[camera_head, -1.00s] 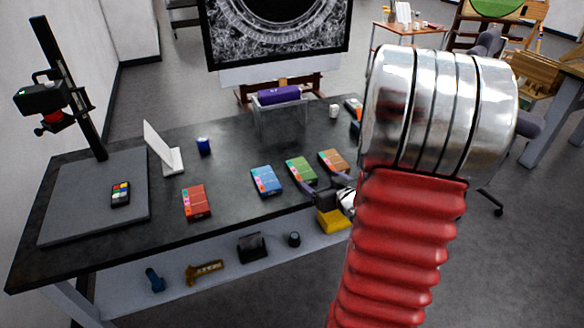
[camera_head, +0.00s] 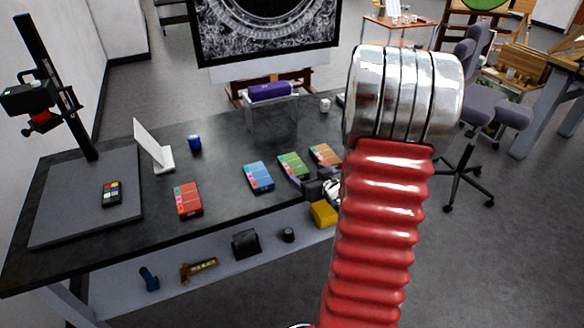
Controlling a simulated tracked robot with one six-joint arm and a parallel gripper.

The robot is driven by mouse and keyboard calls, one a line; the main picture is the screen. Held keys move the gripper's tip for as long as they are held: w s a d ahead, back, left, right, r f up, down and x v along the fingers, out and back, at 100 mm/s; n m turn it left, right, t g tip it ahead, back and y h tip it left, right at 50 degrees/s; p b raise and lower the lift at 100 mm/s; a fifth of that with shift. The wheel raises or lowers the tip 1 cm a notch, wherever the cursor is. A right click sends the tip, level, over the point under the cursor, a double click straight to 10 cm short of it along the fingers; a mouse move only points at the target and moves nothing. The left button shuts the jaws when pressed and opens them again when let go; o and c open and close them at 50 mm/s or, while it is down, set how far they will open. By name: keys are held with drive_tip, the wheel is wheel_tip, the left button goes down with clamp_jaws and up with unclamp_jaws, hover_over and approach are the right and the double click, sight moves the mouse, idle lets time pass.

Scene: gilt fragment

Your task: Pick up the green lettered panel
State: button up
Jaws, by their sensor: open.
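The green lettered panel (camera_head: 293,165) lies flat on the dark table, between a blue panel (camera_head: 258,177) on its left and an orange panel (camera_head: 325,155) on its right. My gripper (camera_head: 303,178) is open at the near right end of the green panel, close to the table's front edge. One finger shows by the panel's near end. The other finger is hard to make out, and whether either touches the panel cannot be told. My red arm with its silver joint hides part of the gripper's right side.
A red panel (camera_head: 188,199) lies farther left on the dark table (camera_head: 215,225). A white stand (camera_head: 154,148), a blue cup (camera_head: 194,142) and a clear stand with a purple roll (camera_head: 269,92) stand behind. A yellow block (camera_head: 323,213) is below the front edge.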

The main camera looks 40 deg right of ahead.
sight(294, 166)
drive_tip(key=shift+x, duration=1.8)
drive_tip(key=shift+x, duration=2.6)
drive_tip(key=shift+a, duration=0.2)
drive_tip(key=shift+c, duration=0.7)
drive_tip(key=c, duration=1)
